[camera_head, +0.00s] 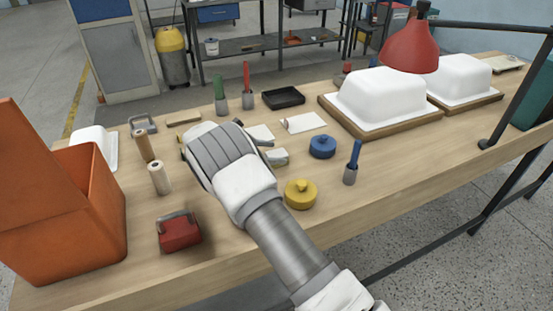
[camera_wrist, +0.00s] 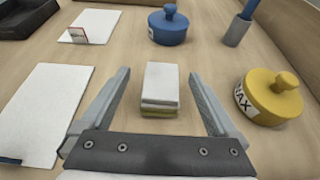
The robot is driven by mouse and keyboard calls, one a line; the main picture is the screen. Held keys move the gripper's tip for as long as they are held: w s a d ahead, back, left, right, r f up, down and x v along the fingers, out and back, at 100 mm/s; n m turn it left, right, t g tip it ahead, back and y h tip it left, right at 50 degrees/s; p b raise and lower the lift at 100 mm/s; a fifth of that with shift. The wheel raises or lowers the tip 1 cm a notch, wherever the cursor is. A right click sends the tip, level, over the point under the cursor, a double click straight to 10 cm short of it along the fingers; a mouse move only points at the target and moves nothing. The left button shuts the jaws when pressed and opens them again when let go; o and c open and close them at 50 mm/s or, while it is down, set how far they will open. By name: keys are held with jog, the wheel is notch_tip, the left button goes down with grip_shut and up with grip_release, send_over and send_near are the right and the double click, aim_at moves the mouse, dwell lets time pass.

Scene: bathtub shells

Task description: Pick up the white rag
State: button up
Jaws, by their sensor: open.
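The white rag (camera_wrist: 161,82) is a small folded block on the table, in the middle of the wrist view. A yellowish-green layer shows at its near lower edge; I cannot tell if this is part of it. My gripper (camera_wrist: 159,76) is open, with one finger on each side of the rag and a visible gap on both sides. In the head view the rag (camera_head: 277,156) shows partly beside my gripper (camera_head: 270,150), whose hand covers the table to its left.
A yellow lidded pot (camera_wrist: 270,97) stands close right of my gripper. A blue lidded pot (camera_wrist: 168,25) and a grey holder (camera_wrist: 237,32) stand beyond. White sheets (camera_wrist: 45,110) lie left. An orange bin (camera_head: 70,215) and red box (camera_head: 180,232) occupy the table's left side.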

aim_at(285, 154)
jog(key=x, duration=0.5)
jog(key=shift+s+f+b, duration=0.15)
jog(key=shift+f+b, duration=0.05)
jog(key=shift+b, duration=0.1)
jog(key=c, duration=1.4)
